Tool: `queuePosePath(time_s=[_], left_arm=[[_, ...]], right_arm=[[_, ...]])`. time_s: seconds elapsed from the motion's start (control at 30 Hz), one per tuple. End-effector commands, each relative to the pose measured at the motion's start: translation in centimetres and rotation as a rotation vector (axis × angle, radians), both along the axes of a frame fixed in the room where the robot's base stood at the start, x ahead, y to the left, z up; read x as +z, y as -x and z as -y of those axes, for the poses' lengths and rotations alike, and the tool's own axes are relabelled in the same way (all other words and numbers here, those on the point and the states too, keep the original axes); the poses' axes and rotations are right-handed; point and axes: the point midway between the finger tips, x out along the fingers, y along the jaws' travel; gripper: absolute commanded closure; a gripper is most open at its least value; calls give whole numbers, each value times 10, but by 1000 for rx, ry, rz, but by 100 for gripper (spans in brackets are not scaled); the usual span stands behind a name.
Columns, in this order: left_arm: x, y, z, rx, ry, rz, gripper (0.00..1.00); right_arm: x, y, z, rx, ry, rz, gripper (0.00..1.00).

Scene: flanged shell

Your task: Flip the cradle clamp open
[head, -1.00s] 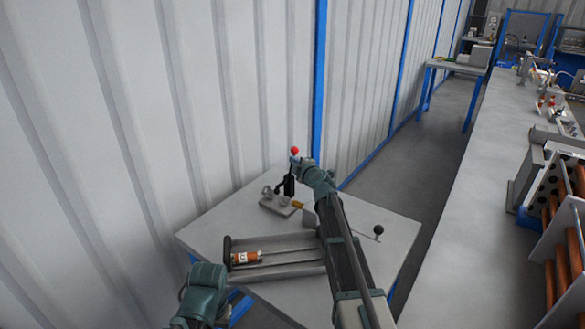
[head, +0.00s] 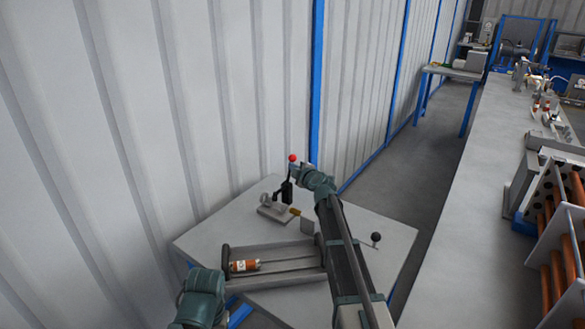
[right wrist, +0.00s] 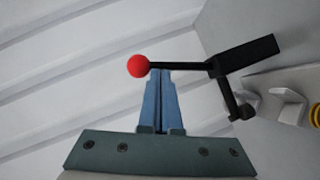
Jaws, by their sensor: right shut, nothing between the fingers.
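The cradle clamp (head: 273,209) stands on the small table near its back corner, a pale grey block with rounded fittings. Its black lever stands up and ends in a red ball knob (head: 292,158). My right gripper (head: 294,168) is beside the lever top, just under the knob. In the right wrist view the blue fingers (right wrist: 162,78) are closed together and empty. Their tips are at the thin black rod, just right of the red ball (right wrist: 138,66); whether they touch it I cannot tell. A black block (right wrist: 246,55) sits at the rod's far end. My left gripper is hidden.
A grey tray (head: 290,276) holds an orange-and-white cylinder (head: 244,265). A black-knobbed lever (head: 376,238) stands to the right. The corrugated wall is close behind the clamp. A long bench (head: 470,200) stands right, across an aisle.

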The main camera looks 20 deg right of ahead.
Motion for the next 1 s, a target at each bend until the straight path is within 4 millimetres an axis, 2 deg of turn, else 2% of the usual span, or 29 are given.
queuePosePath(time_s=[0.27,0.47,0.7,1.0], left_arm=[[12,0,0,0,0,0,41],[25,0,0,0,0,0,41],[35,0,0,1,0,0,41],[34,0,0,0,0,0,41]], right_arm=[[2,-8,10,-3,-75,-60,100],[0,-17,20,-4,-196,-155,100],[-10,-28,34,-2,-378,-296,100],[-27,-38,47,-1,-588,-459,100]])
